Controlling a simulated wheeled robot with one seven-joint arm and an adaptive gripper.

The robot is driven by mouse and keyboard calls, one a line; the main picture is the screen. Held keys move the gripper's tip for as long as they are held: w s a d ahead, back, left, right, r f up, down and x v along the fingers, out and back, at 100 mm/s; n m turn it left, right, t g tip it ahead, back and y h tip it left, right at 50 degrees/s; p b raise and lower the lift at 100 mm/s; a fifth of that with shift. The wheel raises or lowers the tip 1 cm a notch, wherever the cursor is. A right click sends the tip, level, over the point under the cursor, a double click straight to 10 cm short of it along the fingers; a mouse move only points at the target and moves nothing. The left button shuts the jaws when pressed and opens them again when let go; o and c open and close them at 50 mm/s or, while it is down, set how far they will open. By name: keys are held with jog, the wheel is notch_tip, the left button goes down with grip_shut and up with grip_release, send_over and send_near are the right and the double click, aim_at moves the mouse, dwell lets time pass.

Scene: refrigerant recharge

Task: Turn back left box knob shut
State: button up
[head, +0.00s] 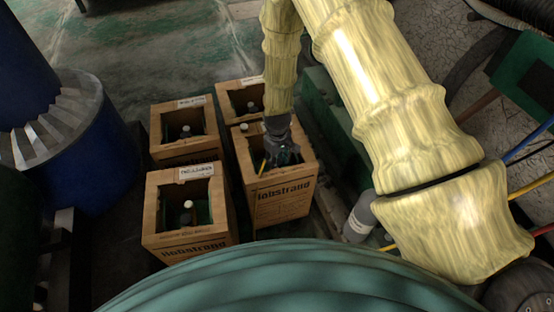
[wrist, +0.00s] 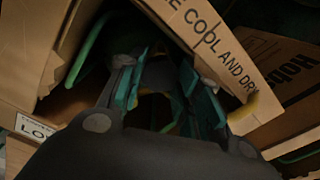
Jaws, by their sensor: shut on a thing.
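Several open cardboard boxes stand in two rows in the head view. The back left box (head: 158,132) holds a grey cylinder with a small pale knob (head: 186,129) on top, and nothing touches it. My gripper (head: 283,157) reaches down into the front right box (head: 284,196), not the back left one. In the wrist view, my gripper's teal-padded fingers (wrist: 165,100) are inside a box, close around something dark. The gripped thing is mostly hidden; it appears to be the knob or valve top in that box.
The front left box (head: 160,236) holds a cylinder with a white knob (head: 188,204). The back right box (head: 222,97) is partly behind my arm. A blue drum (head: 100,150) stands left, a grey bottle (head: 360,218) right. Printed cardboard flaps (wrist: 205,40) crowd my gripper.

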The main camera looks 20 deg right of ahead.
jog(key=shift+r+m+p, duration=0.2)
jog(key=shift+m+p, duration=0.65)
jog(key=shift+m, duration=0.15)
jog(key=shift+f+m+p, duration=0.15)
jog(key=shift+m+p, duration=0.4)
jog(key=shift+m, duration=0.75)
jog(key=o, duration=0.8)
jog(key=shift+c, duration=0.2)
notch_tip(320, 180, up, 12)
